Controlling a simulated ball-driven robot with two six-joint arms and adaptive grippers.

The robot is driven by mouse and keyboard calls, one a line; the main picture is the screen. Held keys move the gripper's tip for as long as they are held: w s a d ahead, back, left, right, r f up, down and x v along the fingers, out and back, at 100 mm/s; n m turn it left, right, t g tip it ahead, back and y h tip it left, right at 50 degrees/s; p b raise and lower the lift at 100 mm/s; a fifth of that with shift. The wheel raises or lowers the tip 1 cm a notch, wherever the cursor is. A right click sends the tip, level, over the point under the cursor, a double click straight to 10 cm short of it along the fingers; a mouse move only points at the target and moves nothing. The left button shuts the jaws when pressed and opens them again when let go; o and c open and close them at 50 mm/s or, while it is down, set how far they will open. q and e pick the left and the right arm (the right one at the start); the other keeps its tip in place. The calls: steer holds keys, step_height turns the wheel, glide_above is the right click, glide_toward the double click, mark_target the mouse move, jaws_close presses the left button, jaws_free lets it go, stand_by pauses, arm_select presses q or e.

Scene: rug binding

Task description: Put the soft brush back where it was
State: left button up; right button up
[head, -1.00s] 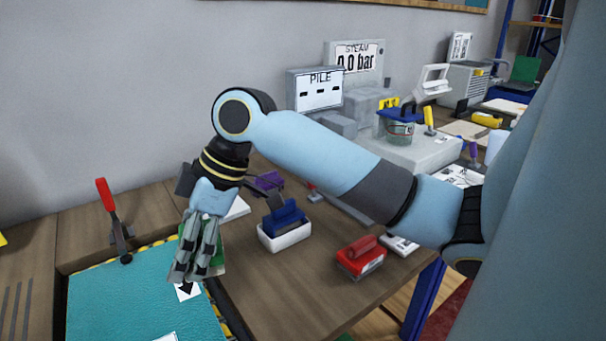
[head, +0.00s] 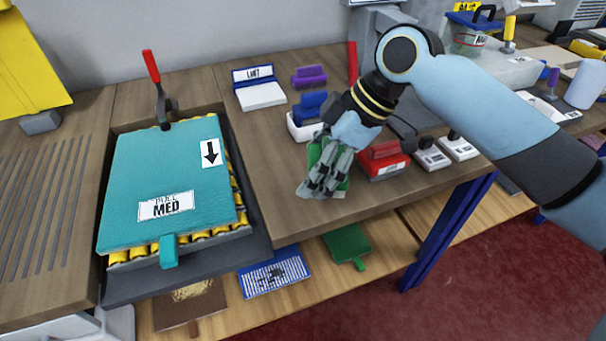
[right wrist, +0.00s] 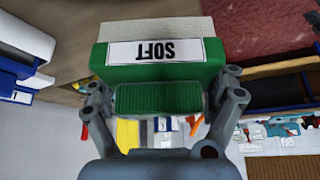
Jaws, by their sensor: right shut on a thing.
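The soft brush is green with a white label reading SOFT, seen upside down in the right wrist view (right wrist: 155,72). My right gripper (right wrist: 160,97) is shut on its green ribbed handle. In the head view, my right gripper (head: 322,185) hangs over the front part of the wooden table. Only slivers of the green brush (head: 315,152) show there behind the fingers. The gripper is in front of a blue brush and left of a red brush. Which spot the soft brush came from cannot be told. My left gripper is not in view.
A blue brush (head: 309,107) sits in a white holder, with a purple-handled one (head: 309,76) behind. A red brush (head: 382,158) stands right. A teal board (head: 165,185) rests left. The table (head: 275,180) is clear between.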

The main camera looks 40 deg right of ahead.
mark_target(289, 190)
steer(key=w, duration=0.1)
steer(key=w+f, duration=0.2)
steer(key=w, duration=0.1)
steer(key=shift+a+f, duration=0.15)
steer(key=shift+a, duration=0.1)
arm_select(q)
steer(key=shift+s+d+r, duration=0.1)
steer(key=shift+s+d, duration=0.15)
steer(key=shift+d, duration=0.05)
arm_select(e)
steer(key=shift+f, duration=2.05)
steer(key=o, duration=1)
steer(key=shift+f, duration=0.1)
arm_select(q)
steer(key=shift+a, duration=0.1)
arm_select(e)
steer(key=shift+r, duration=0.2)
steer(key=v, duration=1.1)
steer(key=shift+s+d+r, duration=0.15)
steer(key=shift+d+r, duration=0.05)
steer(key=shift+r, duration=0.15)
